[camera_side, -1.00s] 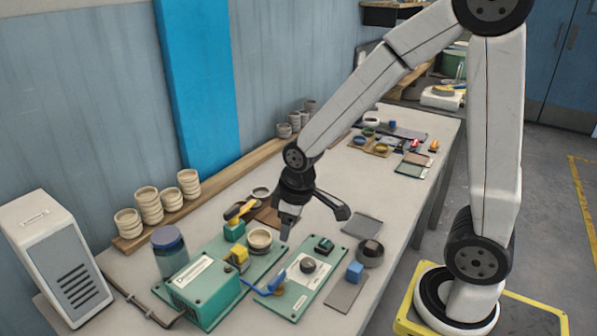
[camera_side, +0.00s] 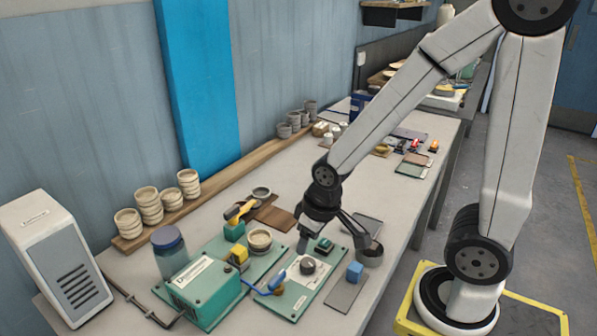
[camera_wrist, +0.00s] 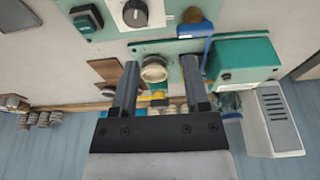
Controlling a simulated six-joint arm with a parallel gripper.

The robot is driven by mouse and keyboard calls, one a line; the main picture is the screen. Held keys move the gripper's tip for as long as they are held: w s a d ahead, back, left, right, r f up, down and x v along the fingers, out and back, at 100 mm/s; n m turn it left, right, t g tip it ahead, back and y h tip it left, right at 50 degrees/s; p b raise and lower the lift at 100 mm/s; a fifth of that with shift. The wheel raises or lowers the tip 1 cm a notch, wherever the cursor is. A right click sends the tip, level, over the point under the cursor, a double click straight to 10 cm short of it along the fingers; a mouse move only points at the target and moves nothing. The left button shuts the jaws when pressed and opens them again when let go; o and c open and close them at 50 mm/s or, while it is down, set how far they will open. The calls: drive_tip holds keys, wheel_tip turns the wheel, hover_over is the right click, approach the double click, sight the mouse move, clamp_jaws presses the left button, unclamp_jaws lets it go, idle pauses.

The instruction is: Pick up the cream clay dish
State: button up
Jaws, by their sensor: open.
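The cream clay dish (camera_side: 259,240) is a small round open bowl. It sits on a green board (camera_side: 215,252) in the middle of the bench. In the wrist view the dish (camera_wrist: 154,69) shows between my two fingers, nearer the left one, apart from both. My gripper (camera_side: 335,243) is open and empty. In the side view it hangs to the right of the dish, above a second green panel. It also shows in the wrist view (camera_wrist: 160,85).
The second green panel (camera_side: 290,300) carries a dark knob (camera_side: 307,265). Stacked cream bowls (camera_side: 148,205) line the wall shelf. A white heater (camera_side: 55,260) stands at left.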

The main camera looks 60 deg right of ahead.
sight(260, 240)
drive_tip(key=o, duration=0.6)
drive_tip(key=shift+c, duration=0.2)
drive_tip(key=w+d+f+m+y, duration=0.1)
drive_tip(key=w+f+m+y, duration=0.1)
drive_tip(key=m, duration=0.4)
drive_tip(key=w+d+f+m+y, duration=0.1)
drive_tip(key=w+f+m+y, duration=0.1)
drive_tip(key=m+y, duration=0.2)
drive_tip(key=w+d+f+m+y, duration=0.1)
drive_tip(key=m+y, duration=0.2)
drive_tip(key=m, duration=0.4)
drive_tip(key=shift+w+f+m+g, duration=0.4)
drive_tip(key=w+d+m+t, duration=0.2)
drive_tip(key=w+d+m+t+y, duration=0.1)
drive_tip(key=w+m+t, duration=0.1)
drive_tip(key=w+d+m+t+y, duration=0.1)
drive_tip(key=d+m+t, duration=0.1)
drive_tip(key=m, duration=0.1)
drive_tip(key=shift+w+d+f, duration=0.35)
drive_tip(key=shift+w, duration=0.05)
drive_tip(key=shift+x, duration=3.9)
